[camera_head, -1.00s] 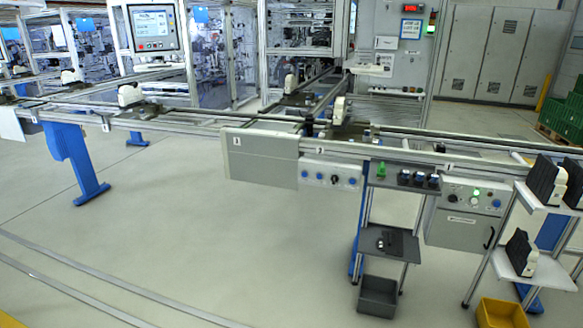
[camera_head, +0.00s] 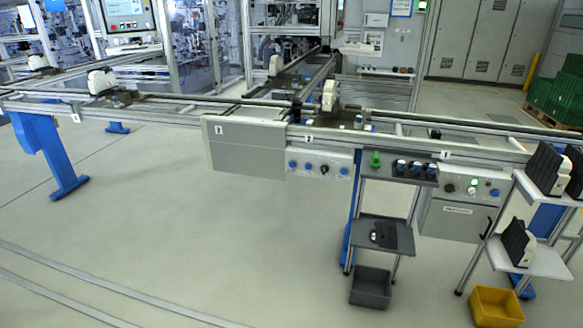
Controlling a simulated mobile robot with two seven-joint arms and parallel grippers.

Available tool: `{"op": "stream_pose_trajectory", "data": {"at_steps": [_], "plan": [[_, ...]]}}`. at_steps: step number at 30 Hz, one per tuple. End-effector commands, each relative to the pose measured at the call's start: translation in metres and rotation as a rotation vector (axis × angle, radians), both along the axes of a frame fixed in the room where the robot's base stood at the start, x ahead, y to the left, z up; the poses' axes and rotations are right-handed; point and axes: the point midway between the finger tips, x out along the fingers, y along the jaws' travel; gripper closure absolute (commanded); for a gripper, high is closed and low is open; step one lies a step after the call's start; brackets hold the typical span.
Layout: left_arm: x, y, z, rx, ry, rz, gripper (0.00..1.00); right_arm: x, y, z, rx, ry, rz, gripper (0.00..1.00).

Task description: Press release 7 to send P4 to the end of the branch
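The conveyor line (camera_head: 270,129) crosses the view from left to right, and a branch (camera_head: 320,72) runs off it toward the back. White carriers stand on it: one on the left stretch (camera_head: 101,82), one at the junction (camera_head: 330,95) and one on the branch side (camera_head: 275,66). I cannot read which is P4. A control panel (camera_head: 320,163) with blue buttons and a black knob hangs below the rail. A second panel (camera_head: 473,188) with a lit green button sits to its right. No number 7 is legible. Neither gripper is in view.
A small stand (camera_head: 384,236) with a grey bin (camera_head: 371,287) is in front of the line. A white shelf (camera_head: 540,262) with black-and-white parts and a yellow bin (camera_head: 496,307) stand at the right.

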Motion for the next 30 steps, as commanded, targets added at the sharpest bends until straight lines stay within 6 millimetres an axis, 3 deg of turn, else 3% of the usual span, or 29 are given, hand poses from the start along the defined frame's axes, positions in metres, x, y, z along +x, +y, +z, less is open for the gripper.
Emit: {"op": "stream_pose_trajectory", "data": {"at_steps": [1,9,30], "plan": [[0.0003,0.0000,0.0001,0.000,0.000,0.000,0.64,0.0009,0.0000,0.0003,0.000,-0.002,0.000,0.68],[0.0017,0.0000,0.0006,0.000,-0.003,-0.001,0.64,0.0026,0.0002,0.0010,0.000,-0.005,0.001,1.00],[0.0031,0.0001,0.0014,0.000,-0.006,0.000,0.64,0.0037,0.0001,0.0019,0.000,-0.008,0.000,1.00]]}}
